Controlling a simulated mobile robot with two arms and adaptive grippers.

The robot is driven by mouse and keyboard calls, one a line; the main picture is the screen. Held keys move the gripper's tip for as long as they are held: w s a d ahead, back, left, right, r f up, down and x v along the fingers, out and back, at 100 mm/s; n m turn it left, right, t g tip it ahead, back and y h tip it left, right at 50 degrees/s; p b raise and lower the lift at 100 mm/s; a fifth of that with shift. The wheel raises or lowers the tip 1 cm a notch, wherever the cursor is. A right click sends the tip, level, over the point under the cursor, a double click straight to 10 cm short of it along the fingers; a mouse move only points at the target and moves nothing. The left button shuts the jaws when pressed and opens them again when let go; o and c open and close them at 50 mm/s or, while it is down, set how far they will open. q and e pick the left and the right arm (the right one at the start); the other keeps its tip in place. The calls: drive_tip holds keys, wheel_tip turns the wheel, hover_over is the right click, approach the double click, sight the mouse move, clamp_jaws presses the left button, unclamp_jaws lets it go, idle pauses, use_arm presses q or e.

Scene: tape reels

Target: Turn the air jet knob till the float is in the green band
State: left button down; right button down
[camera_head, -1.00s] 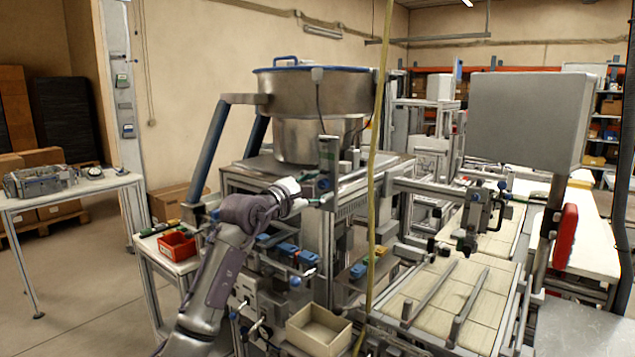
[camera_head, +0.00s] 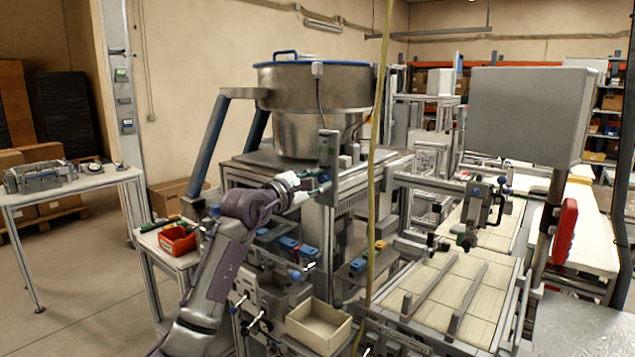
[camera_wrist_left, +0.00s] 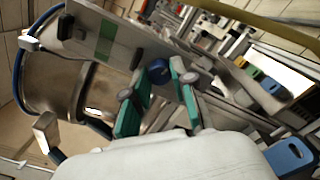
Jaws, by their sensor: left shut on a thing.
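My left gripper (camera_head: 318,183) reaches the tall grey gauge plate (camera_head: 328,150) in front of the steel bowl. In the left wrist view, the blue air jet knob (camera_wrist_left: 159,70) lies between the teal fingertips of my left gripper (camera_wrist_left: 163,82), which is shut on it. The gauge plate (camera_wrist_left: 88,27) shows beside the knob, with a green band (camera_wrist_left: 106,41) across it. The float cannot be made out in either view. The knob is mostly hidden by the fingers in the head view. My right gripper is not in view.
The steel bowl (camera_head: 300,88) stands behind the gauge. A yellow hose (camera_head: 375,190) hangs just right of it. Blue connectors (camera_head: 290,244) and an open beige bin (camera_head: 318,328) are below. A red bin (camera_head: 178,241) sits on the left side table. Conveyor lanes lie to the right.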

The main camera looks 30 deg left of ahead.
use_arm(q)
drive_tip(key=n, duration=0.6)
drive_tip(key=n+p, duration=0.1)
drive_tip(key=n, duration=0.2)
drive_tip(key=n+p, duration=0.1)
drive_tip(key=n, duration=0.2)
drive_tip(key=n+p, duration=0.2)
drive_tip(key=n, duration=0.2)
drive_tip(key=shift+r+p, duration=0.1)
drive_tip(key=shift+p, duration=0.3)
drive_tip(key=n+p, duration=0.3)
drive_tip(key=n, duration=0.1)
drive_tip(key=shift+n+p, duration=0.5)
drive_tip(key=shift+p, duration=0.15)
drive_tip(key=shift+f, duration=0.2)
